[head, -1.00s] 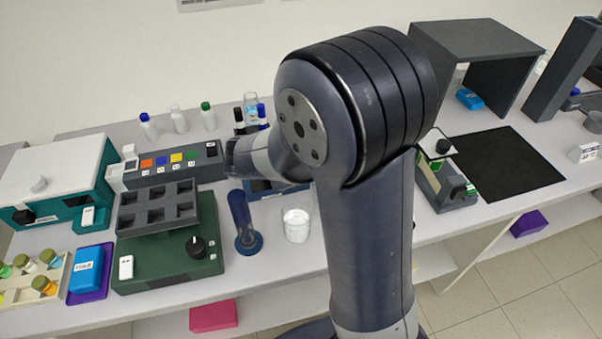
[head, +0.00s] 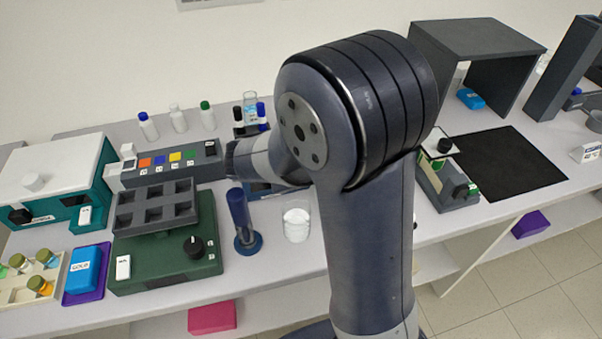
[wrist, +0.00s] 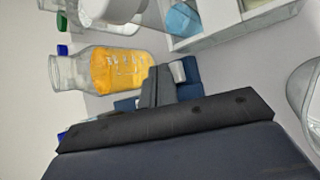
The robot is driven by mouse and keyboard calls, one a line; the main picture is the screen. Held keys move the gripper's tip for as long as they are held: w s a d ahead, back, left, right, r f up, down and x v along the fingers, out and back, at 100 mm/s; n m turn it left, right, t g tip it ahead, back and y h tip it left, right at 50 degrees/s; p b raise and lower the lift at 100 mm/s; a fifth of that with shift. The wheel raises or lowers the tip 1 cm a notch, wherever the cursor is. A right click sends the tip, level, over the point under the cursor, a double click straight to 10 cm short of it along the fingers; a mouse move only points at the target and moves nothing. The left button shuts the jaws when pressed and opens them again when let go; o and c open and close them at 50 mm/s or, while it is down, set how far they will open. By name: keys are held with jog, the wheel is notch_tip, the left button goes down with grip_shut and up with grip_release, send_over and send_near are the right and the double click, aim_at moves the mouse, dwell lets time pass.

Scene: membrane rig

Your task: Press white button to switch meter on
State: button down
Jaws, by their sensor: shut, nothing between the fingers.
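A dark blue device, which may be the meter, sits on the bench (head: 262,188) in the head view, mostly hidden behind my arm. In the wrist view, blue parts (wrist: 190,88) show beside my fingers. A small whitish round piece (wrist: 177,71) there may be the white button. My gripper (wrist: 158,80) is shut and empty, its fingertips close to that piece. I cannot tell whether they touch. The gripper's end is hidden behind my own arm in the head view.
A bottle of orange liquid (wrist: 115,70) stands close to the fingers in the wrist view. A row of coloured buttons (head: 170,162) lies left.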

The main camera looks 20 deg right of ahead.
jog(key=shift+f, duration=0.2)
jog(key=shift+r, duration=0.1)
jog(key=shift+r+p, duration=0.45)
jog(key=shift+r, duration=0.25)
jog(key=shift+r, duration=0.1)
notch_tip(320, 180, up, 6)
jog(key=p, duration=0.4)
jog(key=shift+p, duration=0.4)
jog(key=c, duration=2.2)
grip_release()
